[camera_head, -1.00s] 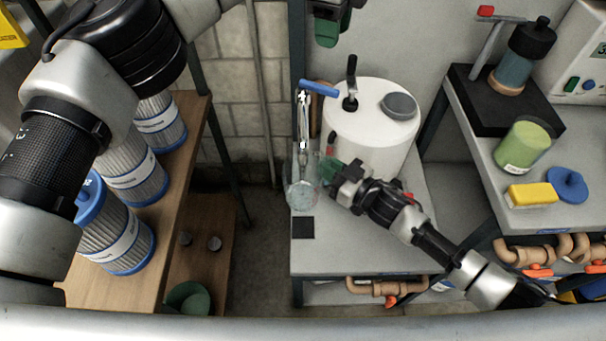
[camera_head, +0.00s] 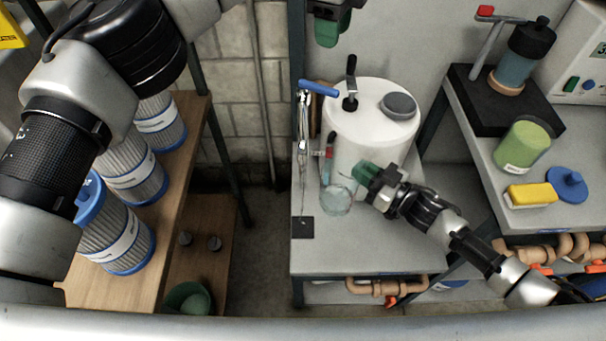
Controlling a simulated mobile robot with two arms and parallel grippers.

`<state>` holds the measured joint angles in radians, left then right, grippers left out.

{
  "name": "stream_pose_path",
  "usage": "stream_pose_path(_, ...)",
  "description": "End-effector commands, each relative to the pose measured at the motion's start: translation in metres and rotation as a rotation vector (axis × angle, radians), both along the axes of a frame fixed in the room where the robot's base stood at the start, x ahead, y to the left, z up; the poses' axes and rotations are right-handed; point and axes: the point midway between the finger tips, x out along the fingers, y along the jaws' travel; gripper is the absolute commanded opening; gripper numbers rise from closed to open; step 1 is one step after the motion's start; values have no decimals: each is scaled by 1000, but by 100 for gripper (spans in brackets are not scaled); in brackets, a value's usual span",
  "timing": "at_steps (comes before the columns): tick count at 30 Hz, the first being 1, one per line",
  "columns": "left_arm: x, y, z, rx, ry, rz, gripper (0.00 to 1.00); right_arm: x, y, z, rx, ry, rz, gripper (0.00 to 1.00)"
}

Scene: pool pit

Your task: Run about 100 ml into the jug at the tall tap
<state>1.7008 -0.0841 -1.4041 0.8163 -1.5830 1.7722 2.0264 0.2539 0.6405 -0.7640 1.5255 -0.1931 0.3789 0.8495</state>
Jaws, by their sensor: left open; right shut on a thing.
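The tall tap (camera_head: 303,125) is chrome with a blue lever (camera_head: 319,89), beside the white tank. A thin light line, like a water stream, runs from its spout to a black square pad (camera_head: 302,228). The clear jug (camera_head: 337,202) is right of that line, in front of the tank. My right gripper (camera_head: 363,177), with green finger pads, is shut on the jug at its right side. The water level in the jug is too faint to read. My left gripper (camera_head: 329,28) is open and empty at the top edge, above the tap and tank.
The white tank (camera_head: 372,125) has a black lever on top and a small red-handled tap (camera_head: 329,152). The grey bench (camera_head: 400,252) is clear in front. A right-hand counter holds a green container (camera_head: 523,146) and yellow sponge (camera_head: 531,195). Filter cartridges (camera_head: 115,225) stand on the left shelf.

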Motion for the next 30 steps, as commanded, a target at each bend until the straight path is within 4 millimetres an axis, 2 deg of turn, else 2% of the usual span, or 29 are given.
stream_pose_path(14,0,1,-4,-1,3,2,43,0,1,0,1,0,0,0)
stream_pose_path(17,0,1,-14,0,3,1,43,0,1,0,1,0,0,0)
stream_pose_path(30,-1,1,-97,0,3,2,43,0,1,1,1,0,0,0)
